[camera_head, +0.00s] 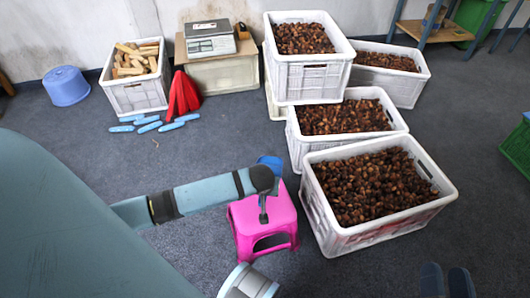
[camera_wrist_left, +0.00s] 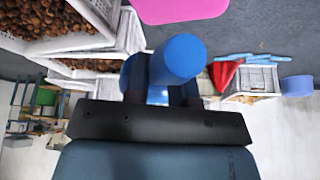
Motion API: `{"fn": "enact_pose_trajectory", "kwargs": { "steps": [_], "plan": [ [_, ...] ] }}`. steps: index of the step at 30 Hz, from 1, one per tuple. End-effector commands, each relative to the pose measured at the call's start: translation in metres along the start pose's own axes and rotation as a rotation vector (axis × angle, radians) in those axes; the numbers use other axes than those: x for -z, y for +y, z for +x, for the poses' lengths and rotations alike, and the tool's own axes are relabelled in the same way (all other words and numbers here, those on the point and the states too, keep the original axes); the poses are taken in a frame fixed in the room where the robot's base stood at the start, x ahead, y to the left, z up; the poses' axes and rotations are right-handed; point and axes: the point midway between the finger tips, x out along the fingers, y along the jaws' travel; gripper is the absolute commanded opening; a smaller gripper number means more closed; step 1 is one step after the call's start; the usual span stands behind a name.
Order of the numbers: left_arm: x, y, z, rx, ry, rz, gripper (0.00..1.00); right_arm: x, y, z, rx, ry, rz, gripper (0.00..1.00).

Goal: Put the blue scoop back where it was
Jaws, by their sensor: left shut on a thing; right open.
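The blue scoop (camera_head: 270,163) shows in the head view just beyond my left wrist, at the back edge of the pink stool (camera_head: 283,211); whether it touches the stool I cannot tell. In the left wrist view the blue scoop (camera_wrist_left: 180,57) shows large and close, its rounded end towards the camera. My left gripper (camera_wrist_left: 163,96) is shut on it; in the head view its fingers are mostly hidden behind the wrist. My right gripper (camera_head: 446,280) is open and empty at the bottom right, over the carpet.
A front crate of chestnuts (camera_head: 333,236) stands right of the stool, with more chestnut crates behind. Farther back are a crate of wood (camera_head: 136,95), a red object (camera_head: 182,95), several blue pieces (camera_head: 148,127), a scale (camera_head: 210,40) and a blue tub (camera_head: 66,88).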

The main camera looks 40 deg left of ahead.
Motion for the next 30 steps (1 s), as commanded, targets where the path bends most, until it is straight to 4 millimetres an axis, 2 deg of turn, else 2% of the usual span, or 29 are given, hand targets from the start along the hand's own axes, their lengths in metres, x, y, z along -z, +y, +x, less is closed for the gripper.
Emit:
{"fn": "enact_pose_trajectory", "kwargs": {
  "steps": [1, 4, 12, 15, 20, 27, 30],
  "plan": [
    [-0.008, -0.001, 0.017, 0.002, -0.001, 0.002, 0.00, 0.003, -0.004, 0.001, 0.018, 0.043, 0.006, 0.43],
    [-0.020, -0.001, 0.042, 0.003, -0.001, 0.002, 0.00, 0.009, -0.009, 0.001, 0.045, 0.094, 0.018, 0.43],
    [-0.048, 0.000, 0.105, 0.002, -0.001, 0.003, 0.00, -0.036, -0.003, 0.002, 0.056, -0.055, 0.025, 0.43],
    [-0.055, 0.000, 0.119, 0.001, -0.001, 0.001, 0.00, -0.046, -0.001, 0.002, 0.059, -0.097, 0.025, 0.43],
    [-0.059, 0.000, 0.129, 0.001, -0.001, 0.002, 0.00, -0.054, -0.001, 0.001, 0.063, -0.130, 0.026, 0.43],
    [-0.074, 0.000, 0.161, 0.001, -0.001, 0.002, 0.00, -0.080, 0.002, -0.001, 0.074, -0.209, 0.024, 0.43],
    [-0.076, 0.000, 0.166, 0.000, -0.001, 0.001, 0.00, -0.083, 0.002, -0.002, 0.076, -0.228, 0.024, 0.43]
  ]
}}
